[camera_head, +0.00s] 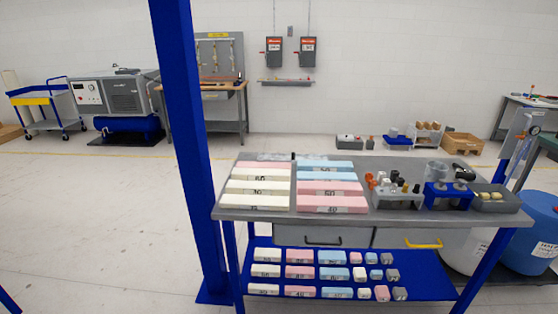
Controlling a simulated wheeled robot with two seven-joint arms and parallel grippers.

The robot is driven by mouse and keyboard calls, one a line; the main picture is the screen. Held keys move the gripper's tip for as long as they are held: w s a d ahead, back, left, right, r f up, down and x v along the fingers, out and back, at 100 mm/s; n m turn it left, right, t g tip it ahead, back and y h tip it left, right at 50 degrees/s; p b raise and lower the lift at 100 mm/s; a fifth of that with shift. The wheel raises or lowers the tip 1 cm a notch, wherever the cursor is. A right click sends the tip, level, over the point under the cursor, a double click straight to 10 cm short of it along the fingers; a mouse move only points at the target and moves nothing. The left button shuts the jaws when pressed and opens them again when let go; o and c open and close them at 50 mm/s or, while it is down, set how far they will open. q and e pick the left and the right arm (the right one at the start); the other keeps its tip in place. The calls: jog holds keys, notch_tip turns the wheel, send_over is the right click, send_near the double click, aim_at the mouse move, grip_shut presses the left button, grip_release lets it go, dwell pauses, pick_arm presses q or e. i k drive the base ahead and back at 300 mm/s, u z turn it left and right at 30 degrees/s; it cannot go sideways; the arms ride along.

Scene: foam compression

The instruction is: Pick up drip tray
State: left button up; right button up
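I cannot tell for sure which thing is the drip tray. A shallow dark grey tray (511,206) sits at the right end of the grey workbench top (350,217), with a few cream pieces in it. Left of it is a blue holder (448,201) with dark round parts. Further left a grey rack (393,201) holds several small orange, white and dark pieces. Neither of my grippers shows in the head view.
Long white, pink and blue foam blocks (331,189) cover the bench's left half. More foam lies on the blue lower shelf (430,288). A blue post (192,130) stands left of the bench. Blue and white drums (530,240) stand at right.

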aim_at(292, 158)
jog(key=u, duration=1.35)
jog(key=i, duration=5.2)
jog(key=z, duration=2.65)
jog(key=i, duration=3.7)
jog(key=z, duration=0.35)
